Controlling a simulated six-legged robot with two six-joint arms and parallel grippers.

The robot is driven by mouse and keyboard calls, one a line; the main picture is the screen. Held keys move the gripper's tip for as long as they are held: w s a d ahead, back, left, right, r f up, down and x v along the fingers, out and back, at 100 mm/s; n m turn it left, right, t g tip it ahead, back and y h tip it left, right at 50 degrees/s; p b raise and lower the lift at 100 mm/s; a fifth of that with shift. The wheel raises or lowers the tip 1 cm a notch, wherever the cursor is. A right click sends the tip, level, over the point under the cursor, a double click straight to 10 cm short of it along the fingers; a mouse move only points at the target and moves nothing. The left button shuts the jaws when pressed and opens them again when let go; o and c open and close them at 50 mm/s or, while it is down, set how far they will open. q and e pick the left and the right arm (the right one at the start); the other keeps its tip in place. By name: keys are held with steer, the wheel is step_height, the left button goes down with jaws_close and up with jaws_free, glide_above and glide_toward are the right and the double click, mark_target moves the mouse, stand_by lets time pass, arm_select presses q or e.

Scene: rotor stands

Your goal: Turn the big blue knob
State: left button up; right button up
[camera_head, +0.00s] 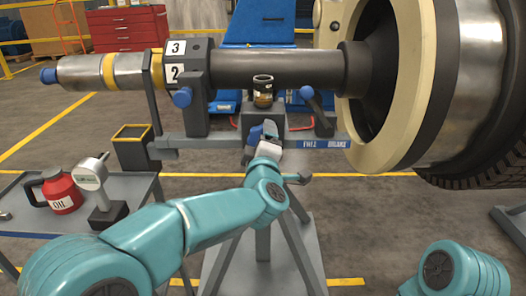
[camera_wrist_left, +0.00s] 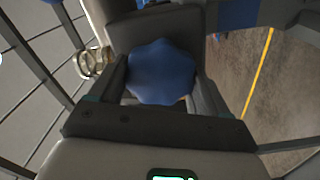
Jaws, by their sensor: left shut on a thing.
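The big blue knob (camera_wrist_left: 160,72) fills the space between the fingers of my left gripper (camera_wrist_left: 158,88) in the left wrist view. It is rounded and lobed, and a finger stands close on each side of it. In the head view the left gripper (camera_head: 264,137) is at the front of the grey stand, below the shaft. A small part of the blue knob (camera_head: 254,134) shows there beside the fingers. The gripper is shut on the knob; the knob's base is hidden. My right gripper is out of view.
A rotor shaft (camera_head: 280,68) rests across the stand, with a large wheel at right. Smaller blue knobs (camera_head: 182,97) (camera_head: 307,92) sit on the supports. A jar (camera_head: 263,92) stands above my gripper. A cart (camera_head: 135,186) at left bears a red oil can (camera_head: 60,193).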

arm_select(q)
steer(key=shift+d+f+n+b, duration=0.1)
steer(key=shift+n+b, duration=0.5)
steer(key=shift+n, duration=0.3)
steer(key=o, duration=1)
steer(key=shift+s, duration=0.1)
steer(key=s, duration=1.6)
